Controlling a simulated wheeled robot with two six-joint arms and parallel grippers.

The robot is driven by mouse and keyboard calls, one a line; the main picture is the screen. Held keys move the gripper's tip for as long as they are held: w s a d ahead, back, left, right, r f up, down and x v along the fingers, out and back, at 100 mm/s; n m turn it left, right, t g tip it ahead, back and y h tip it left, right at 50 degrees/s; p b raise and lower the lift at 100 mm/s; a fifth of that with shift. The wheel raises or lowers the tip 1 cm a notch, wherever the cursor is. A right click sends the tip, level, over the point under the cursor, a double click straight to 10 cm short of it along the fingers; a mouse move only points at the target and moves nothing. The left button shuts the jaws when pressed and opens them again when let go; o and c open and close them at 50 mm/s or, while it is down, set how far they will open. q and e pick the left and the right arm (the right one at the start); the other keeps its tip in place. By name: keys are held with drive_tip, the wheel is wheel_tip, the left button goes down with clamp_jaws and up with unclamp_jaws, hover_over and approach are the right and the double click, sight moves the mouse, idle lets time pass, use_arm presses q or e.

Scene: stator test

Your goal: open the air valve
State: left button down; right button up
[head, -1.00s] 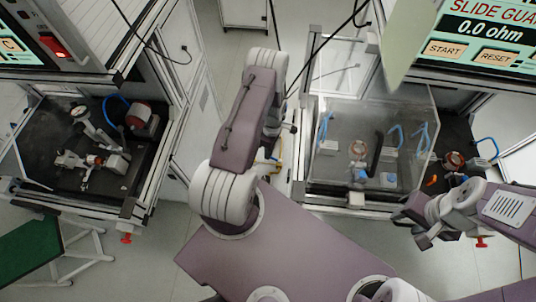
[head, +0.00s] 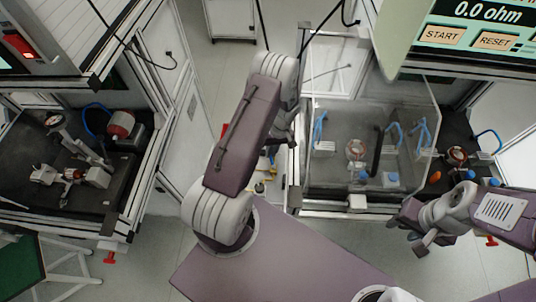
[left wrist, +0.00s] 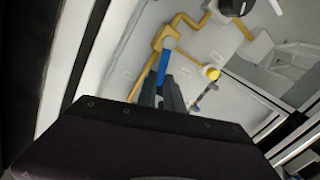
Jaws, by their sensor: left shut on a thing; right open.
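The air valve's blue lever (left wrist: 165,62) shows in the left wrist view, beside yellow pipes (left wrist: 187,20) on a pale panel. My left gripper (left wrist: 163,90) has its dark fingers shut on the lower end of this lever. In the head view my left arm reaches away into the gap between the two benches and hides the lever and most of that gripper. Part of the yellow pipework (head: 264,177) shows just beside the arm. My right gripper (head: 413,230) is open and empty, low at the right in front of the right bench.
A black bench (head: 60,200) with test parts stands at the left. A clear guarded station (head: 330,175) stands right of my left arm, with a screen (head: 480,28) reading 0.0 ohm above. A yellow knob (left wrist: 211,73) sits close right of the lever.

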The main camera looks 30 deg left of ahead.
use_arm(q)
drive_tip(key=shift+w+d+m+t+y+b, duration=0.15)
drive_tip(key=shift+w+d+m+b, duration=0.2)
drive_tip(key=shift+m, duration=0.65)
drive_tip(key=shift+w+d+m+t+y+b, duration=0.15)
drive_tip(key=shift+w+d+m+b, duration=0.2)
drive_tip(key=shift+m, duration=0.65)
drive_tip(key=shift+s+d, duration=0.1)
drive_tip(key=c, duration=1.5)
unclamp_jaws()
drive_tip(key=shift+s, duration=0.1)
